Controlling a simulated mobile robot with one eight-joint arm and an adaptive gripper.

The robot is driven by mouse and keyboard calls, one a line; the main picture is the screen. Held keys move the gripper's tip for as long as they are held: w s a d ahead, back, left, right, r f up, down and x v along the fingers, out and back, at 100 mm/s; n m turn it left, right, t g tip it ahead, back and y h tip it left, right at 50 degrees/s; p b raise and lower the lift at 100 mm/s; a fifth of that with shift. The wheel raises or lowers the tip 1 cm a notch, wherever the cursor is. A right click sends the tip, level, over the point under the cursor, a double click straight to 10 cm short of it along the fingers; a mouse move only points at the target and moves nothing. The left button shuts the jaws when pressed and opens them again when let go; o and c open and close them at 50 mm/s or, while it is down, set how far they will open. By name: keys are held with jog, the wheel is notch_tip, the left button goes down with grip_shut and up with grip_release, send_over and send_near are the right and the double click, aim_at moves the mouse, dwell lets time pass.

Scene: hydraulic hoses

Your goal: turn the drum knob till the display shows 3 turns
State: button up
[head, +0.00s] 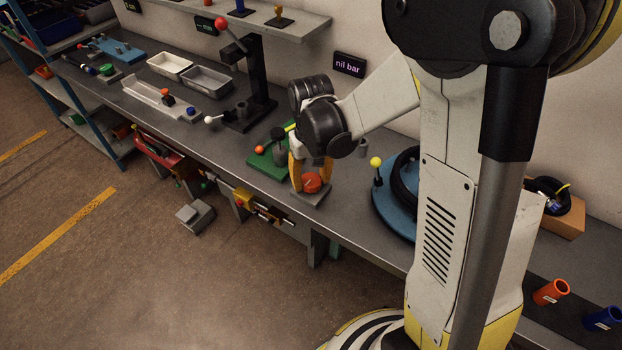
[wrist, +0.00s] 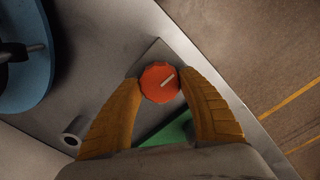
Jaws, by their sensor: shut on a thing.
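The drum knob (head: 312,182) is an orange-red, many-sided knob on a small grey base plate (head: 309,197) near the bench's front edge. In the wrist view the knob (wrist: 160,82) shows a pale pointer line slanting up to the right. My gripper (head: 311,172) comes down from above, its two orange fingers on either side of the knob. In the wrist view the fingers (wrist: 160,86) touch the knob's sides, shut on it. The blue drum (head: 391,205) with a black hose and a yellow-balled crank stands to the right. I cannot see a turns count; one display (head: 349,65) reads "nil bar".
A green plate (head: 266,163) with an orange-balled lever lies just left of my gripper. Orange (head: 551,291) and blue (head: 603,318) tubes stand at the right. The floor in front is mostly clear.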

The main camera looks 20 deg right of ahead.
aim_at(311, 179)
dwell(0.3)
jog(key=o, duration=1.2)
notch_tip(311, 179, up, 12)
